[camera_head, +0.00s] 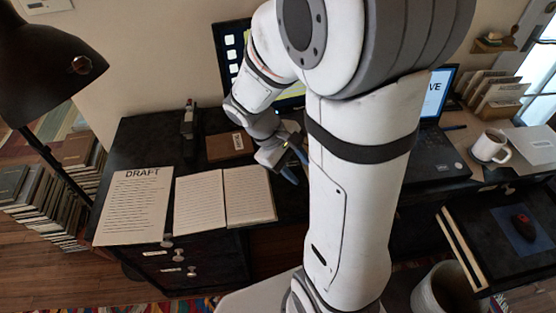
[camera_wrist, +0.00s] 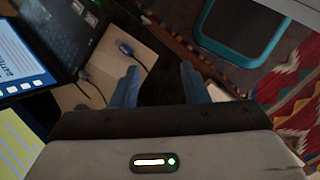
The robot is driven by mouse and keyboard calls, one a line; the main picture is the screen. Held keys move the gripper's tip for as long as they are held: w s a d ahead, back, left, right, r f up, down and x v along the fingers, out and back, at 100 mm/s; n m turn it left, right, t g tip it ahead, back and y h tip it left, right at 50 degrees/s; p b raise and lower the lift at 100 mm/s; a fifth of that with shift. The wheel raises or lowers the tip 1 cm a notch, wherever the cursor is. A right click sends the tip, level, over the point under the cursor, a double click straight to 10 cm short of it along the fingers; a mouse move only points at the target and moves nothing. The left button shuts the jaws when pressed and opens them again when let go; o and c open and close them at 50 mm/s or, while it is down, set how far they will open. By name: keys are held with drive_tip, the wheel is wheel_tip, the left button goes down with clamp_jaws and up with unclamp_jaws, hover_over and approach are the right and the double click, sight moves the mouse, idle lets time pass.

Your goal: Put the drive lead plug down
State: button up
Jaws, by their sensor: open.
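A small blue plug (camera_wrist: 125,48), which looks like the drive lead plug, lies on a tan surface (camera_wrist: 150,50) in the wrist view. A dark lead runs from it toward a dark end (camera_wrist: 84,74) nearer the laptop. My gripper (camera_wrist: 160,72) has its two blue fingers apart with nothing between them, and the plug is beyond and left of the left finger, apart from it. In the head view my gripper (camera_head: 293,168) hangs over the desk behind my arm. The plug cannot be made out there; my arm hides that part of the desk.
A laptop (camera_head: 437,145) and a white mug (camera_head: 490,147) stand right of my arm. An open notebook (camera_head: 225,197), a DRAFT sheet (camera_head: 135,207) and a brown box (camera_head: 229,145) lie on the left. A monitor (camera_head: 231,50) stands behind. A lamp (camera_head: 48,68) overhangs the left.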

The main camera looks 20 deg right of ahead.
drive_tip(key=s+a+r+m+t+y, duration=0.4)
drive_tip(key=a+r+m+t+y, duration=0.1)
drive_tip(key=r, duration=0.5)
drive_tip(key=shift+s+a+m+t, duration=0.3)
drive_tip(key=shift+s+a+t, duration=0.15)
drive_tip(key=shift+a, duration=0.5)
